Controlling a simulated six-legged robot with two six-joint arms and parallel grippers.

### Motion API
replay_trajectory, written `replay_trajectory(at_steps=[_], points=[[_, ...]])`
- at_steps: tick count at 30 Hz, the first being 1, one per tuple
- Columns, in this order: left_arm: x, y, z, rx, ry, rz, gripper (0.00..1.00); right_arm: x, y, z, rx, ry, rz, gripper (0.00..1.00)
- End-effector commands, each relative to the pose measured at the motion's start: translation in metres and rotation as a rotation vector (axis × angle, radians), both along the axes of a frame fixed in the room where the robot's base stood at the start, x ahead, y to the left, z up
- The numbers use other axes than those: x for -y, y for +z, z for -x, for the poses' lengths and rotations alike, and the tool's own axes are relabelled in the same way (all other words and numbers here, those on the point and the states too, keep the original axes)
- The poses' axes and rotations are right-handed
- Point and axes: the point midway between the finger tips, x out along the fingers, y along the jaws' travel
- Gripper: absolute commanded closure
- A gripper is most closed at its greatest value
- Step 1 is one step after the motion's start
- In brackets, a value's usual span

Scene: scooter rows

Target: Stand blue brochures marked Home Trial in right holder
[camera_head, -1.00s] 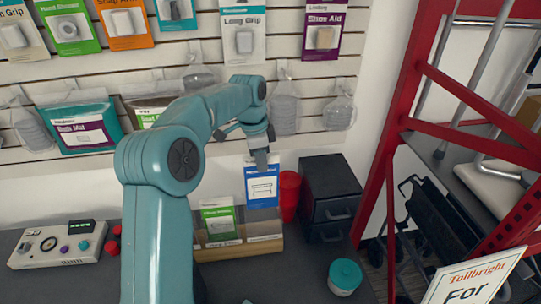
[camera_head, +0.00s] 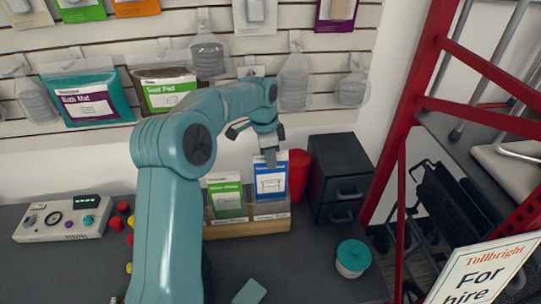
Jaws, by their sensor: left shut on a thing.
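The blue brochure (camera_head: 271,184) is upright in the right part of the wooden brochure holder (camera_head: 265,228), its lower edge behind the holder's front. My left gripper (camera_head: 270,157) is shut on its top edge from above. A green brochure (camera_head: 227,200) stands in the left part of the holder. The brochure's small print is too small to read with certainty. My right gripper is not in view.
A red cup (camera_head: 299,176) and a black drawer unit (camera_head: 337,178) stand right of the holder. A teal-lidded tub (camera_head: 352,258) is in front. A control box (camera_head: 64,219) sits at left. A red rack (camera_head: 405,120) rises at right.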

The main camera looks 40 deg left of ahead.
Motion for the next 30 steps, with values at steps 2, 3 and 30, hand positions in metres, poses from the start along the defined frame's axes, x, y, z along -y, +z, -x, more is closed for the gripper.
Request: replay_trajectory(at_steps=[2, 3, 30], points=[[0.000, -0.012, 0.000, 0.000, 0.000, 0.000, 1.00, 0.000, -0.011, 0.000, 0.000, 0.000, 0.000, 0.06], [0.000, -0.015, 0.000, 0.000, 0.000, 0.000, 1.00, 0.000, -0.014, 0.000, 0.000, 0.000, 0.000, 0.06], [0.000, -0.052, 0.000, 0.000, 0.000, 0.000, 1.00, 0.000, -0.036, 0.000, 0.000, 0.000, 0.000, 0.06]])
